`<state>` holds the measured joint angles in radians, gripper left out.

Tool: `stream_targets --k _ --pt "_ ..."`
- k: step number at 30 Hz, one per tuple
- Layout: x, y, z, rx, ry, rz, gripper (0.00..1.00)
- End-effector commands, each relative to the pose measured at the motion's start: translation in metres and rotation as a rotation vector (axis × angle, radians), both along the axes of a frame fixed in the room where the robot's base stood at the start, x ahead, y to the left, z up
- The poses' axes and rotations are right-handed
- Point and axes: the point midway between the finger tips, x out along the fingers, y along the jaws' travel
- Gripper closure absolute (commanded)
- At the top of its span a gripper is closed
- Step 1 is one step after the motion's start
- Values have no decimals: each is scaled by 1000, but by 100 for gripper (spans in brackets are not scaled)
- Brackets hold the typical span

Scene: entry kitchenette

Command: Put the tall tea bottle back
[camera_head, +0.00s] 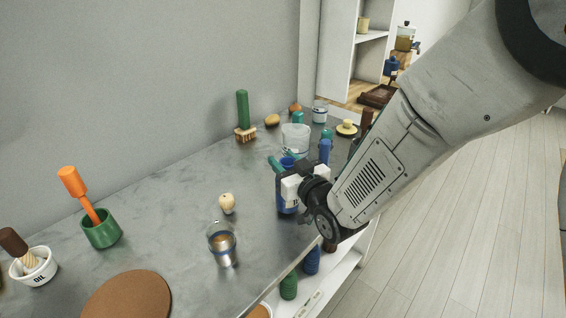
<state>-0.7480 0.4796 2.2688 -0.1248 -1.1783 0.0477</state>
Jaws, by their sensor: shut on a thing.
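A tall dark blue bottle (286,200) with pale marking stands upright at the right part of the grey counter, partly hidden by my gripper. I cannot tell whether the bottle's base touches the counter. I cannot read its label to confirm that it is the tea bottle.
A glass (222,244), a small cream object (227,203) and a clear container (295,138) stand near the bottle. Another blue bottle (325,151) is behind it. Bottles (311,261) stand on a shelf below the counter edge. Bare counter (175,205) lies left.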

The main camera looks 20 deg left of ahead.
Motion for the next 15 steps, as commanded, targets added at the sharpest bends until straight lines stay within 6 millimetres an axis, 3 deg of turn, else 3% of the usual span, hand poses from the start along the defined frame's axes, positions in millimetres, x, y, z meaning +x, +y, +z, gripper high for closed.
stream_targets --k 14,15 --pt "0 0 -8 3 -3 0 100" --pt "0 0 -10 2 -1 0 60"
